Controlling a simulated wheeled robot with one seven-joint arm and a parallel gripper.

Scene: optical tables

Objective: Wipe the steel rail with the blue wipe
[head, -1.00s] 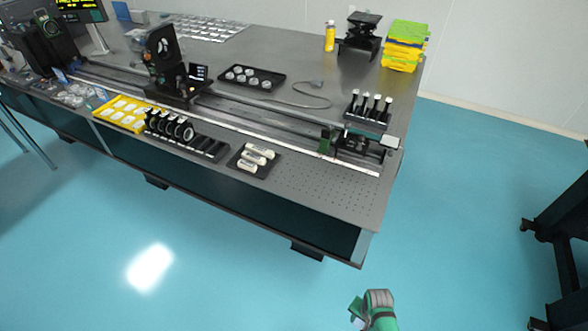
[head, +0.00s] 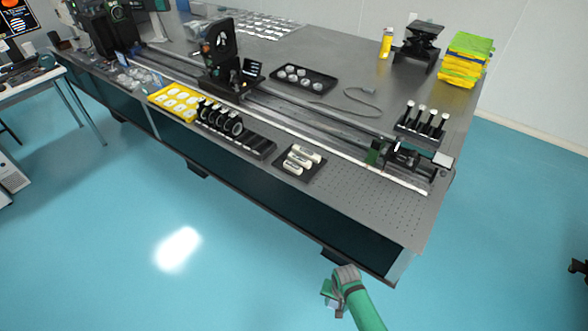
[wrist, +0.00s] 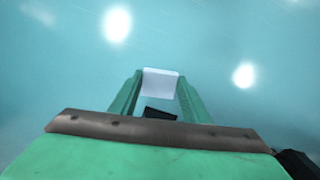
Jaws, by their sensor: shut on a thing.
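The steel rail (head: 318,122) runs lengthwise along the optical table, with a dark mount on its left part and a carriage near its right end. My gripper (head: 328,292) is over the floor in front of the table's right end, apart from the rail. In the wrist view my gripper (wrist: 160,92) is shut on a pale, bluish-white flat piece (wrist: 160,83), which looks like the wipe. It spans the space between the green fingertips. A small black shape shows between the fingers, and I cannot tell what it is.
The table (head: 375,210) has a bare perforated strip at its front right. A black tray of white cylinders (head: 300,160), a yellow tray (head: 176,101) and a black holder of round optics (head: 225,120) stand before the rail. A post rack (head: 422,123) stands behind its right end. Open floor surrounds my gripper.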

